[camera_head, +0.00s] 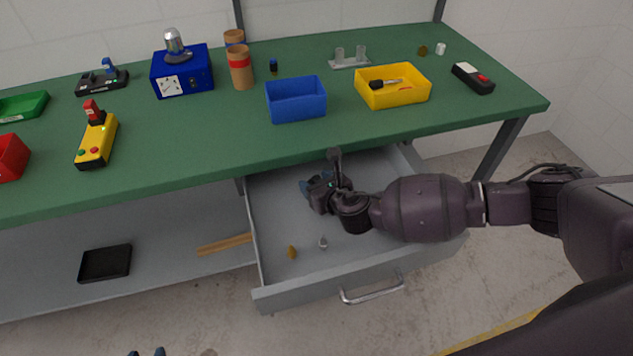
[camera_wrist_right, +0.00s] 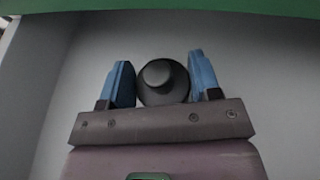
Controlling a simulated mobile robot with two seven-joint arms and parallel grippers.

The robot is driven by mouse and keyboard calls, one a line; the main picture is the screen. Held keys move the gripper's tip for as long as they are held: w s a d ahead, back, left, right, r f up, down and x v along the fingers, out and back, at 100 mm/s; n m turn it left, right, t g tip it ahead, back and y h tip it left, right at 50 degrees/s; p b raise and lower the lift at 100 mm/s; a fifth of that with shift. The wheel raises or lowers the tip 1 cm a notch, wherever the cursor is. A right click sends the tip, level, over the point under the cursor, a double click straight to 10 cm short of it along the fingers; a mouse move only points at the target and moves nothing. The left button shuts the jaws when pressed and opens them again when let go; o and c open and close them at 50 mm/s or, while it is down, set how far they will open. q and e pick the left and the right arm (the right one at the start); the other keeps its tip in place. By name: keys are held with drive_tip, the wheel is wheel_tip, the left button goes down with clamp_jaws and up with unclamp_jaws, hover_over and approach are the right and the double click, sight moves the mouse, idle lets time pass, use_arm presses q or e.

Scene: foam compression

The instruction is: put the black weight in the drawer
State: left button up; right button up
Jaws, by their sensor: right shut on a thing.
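The black weight (camera_wrist_right: 163,84) is round with a small knob, and it sits between the blue fingers of my right gripper (camera_wrist_right: 163,82) in the right wrist view. My right gripper (camera_head: 317,188) is shut on it, reaching into the open drawer (camera_head: 325,287) under the tabletop. In the head view I cannot make out the weight, which the gripper hides. I cannot tell whether the weight touches the drawer floor. Two fingertips of my left gripper (camera_head: 147,352) show apart at the bottom edge of the head view, with nothing visible between them.
A small brass piece (camera_head: 292,252) and a small grey piece (camera_head: 323,243) stand in the drawer's front left. The green tabletop (camera_head: 200,140) overhangs the drawer's back; a blue bin (camera_head: 296,99) and yellow bin (camera_head: 392,86) stand on it. A black tray (camera_head: 105,263) lies on the lower shelf.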

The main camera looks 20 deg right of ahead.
drive_tip(key=o, duration=1.3)
drive_tip(key=shift+r, duration=0.1)
drive_tip(key=shift+s+d+r, duration=0.1)
drive_tip(key=shift+s, duration=0.15)
drive_tip(key=p+v, duration=0.2)
drive_tip(key=v, duration=0.8)
drive_tip(key=shift+s+d+r, duration=0.1)
drive_tip(key=shift+s+r, duration=0.05)
drive_tip(key=shift+s, duration=0.2)
drive_tip(key=shift+s+d+r, duration=0.1)
drive_tip(key=shift+s, duration=0.25)
